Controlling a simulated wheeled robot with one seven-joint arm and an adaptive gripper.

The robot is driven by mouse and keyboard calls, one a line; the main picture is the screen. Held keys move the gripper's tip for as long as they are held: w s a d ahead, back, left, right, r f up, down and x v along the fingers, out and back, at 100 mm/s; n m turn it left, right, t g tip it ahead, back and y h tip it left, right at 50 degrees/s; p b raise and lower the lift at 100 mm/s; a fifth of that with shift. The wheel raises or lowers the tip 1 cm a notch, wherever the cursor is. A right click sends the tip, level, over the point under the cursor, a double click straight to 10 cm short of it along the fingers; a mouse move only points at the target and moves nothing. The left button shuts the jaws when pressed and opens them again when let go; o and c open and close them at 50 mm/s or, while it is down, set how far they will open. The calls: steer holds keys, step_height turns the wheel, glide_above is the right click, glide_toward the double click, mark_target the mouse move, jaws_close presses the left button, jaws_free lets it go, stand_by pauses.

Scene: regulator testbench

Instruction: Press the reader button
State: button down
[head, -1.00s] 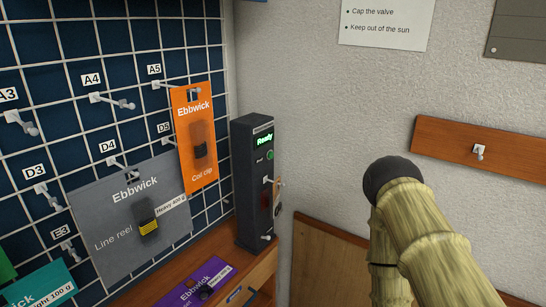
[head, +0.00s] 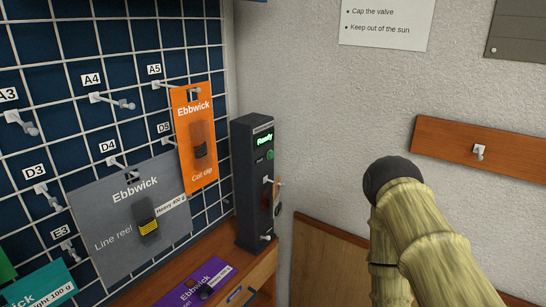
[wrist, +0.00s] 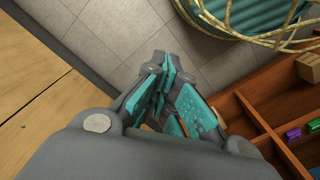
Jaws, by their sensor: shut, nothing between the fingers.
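The reader is a tall dark box (head: 253,200) standing on the wooden surface in the corner. Its small screen (head: 264,139) glows green and reads "Ready". A round green button (head: 270,155) sits just below the screen. My gripper (wrist: 165,65) shows in the wrist view with its teal-padded fingers together and nothing held. The wrist view shows floor and a compartment tray below it, not the reader. In the head view my arm is at the right, well apart from the reader, and the gripper does not show.
A purple card (head: 195,285) lies in front. A wooden hook board (head: 510,158) is on the wall. Wooden compartments (wrist: 258,105) show in the wrist view.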

steer(key=w+a+r+n+t+y+b, duration=0.15)
steer(key=w+r+n+t, duration=0.35)
steer(key=w, duration=0.7)
steer(key=w+a+r+n+t, duration=0.1)
steer(key=w+a+r+t, duration=0.15)
steer(key=w+r, duration=0.7)
steer(key=w+a+r+n+t+b, duration=0.15)
steer(key=w+t, duration=0.25)
steer(key=w, duration=1.1)
steer(key=w+a+r+n+t+y, duration=0.1)
steer(key=w+r+n+t, duration=0.2)
steer(key=r, duration=0.9)
steer(key=w+a+r+n+t+y+b, duration=0.1)
steer(key=w+r, duration=0.5)
steer(key=r, duration=0.6)
steer(key=w+a+r+n+t+y+b, duration=0.1)
steer(key=r+n+t, duration=0.5)
steer(key=r, duration=0.6)
steer(key=w+a+t+y, duration=0.1)
steer(key=w+a, duration=0.1)
steer(key=w, duration=0.1)
steer(key=shift+w+a+r, duration=0.25)
steer(key=shift+w+r, duration=0.1)
